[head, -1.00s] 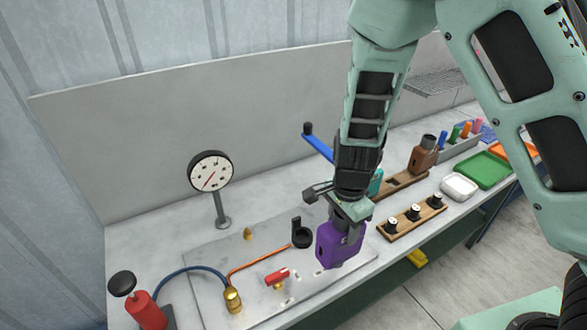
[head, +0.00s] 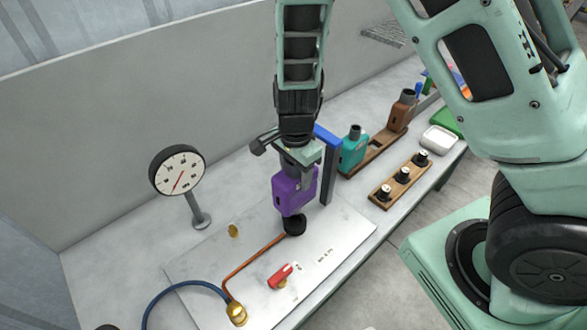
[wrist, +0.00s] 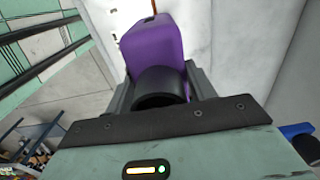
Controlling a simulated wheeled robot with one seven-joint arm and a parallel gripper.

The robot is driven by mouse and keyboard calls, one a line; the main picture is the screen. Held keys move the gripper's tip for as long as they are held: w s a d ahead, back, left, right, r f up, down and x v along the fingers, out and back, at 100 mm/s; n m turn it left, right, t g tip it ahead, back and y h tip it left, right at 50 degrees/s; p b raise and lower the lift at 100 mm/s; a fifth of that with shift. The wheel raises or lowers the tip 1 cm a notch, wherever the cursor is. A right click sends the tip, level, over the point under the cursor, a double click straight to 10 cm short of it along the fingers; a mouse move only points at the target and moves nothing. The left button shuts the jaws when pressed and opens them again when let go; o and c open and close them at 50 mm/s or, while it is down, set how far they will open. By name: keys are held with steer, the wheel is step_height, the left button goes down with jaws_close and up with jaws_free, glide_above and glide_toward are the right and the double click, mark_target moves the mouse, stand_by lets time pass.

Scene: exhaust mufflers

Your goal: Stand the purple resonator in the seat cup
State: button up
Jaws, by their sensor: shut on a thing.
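The purple resonator (head: 293,192) hangs upright below my gripper (head: 299,168) in the head view. My gripper is shut on its dark neck, which also shows between the fingers in the wrist view, with the purple body (wrist: 152,45) beyond. The black seat cup (head: 294,225) stands on the metal plate at the end of the copper pipe, directly under the resonator in the picture. The resonator's lower end overlaps the cup's top there; I cannot tell whether it is inside, touching or just above.
A blue-topped post (head: 328,165) stands close to the right of the resonator. A dial gauge (head: 178,171) stands to the left, a red-handled valve (head: 281,275) in front. A teal resonator (head: 353,150) and a brown one (head: 400,112) stand at a wooden rack behind right.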

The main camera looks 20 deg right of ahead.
steer(key=shift+f+b, duration=2.2)
steer(key=shift+f, duration=0.25)
steer(key=shift+p, duration=0.35)
steer(key=shift+f+b, duration=1.25)
steer(key=shift+f, duration=0.45)
stand_by(0.5)
steer(key=o, duration=1)
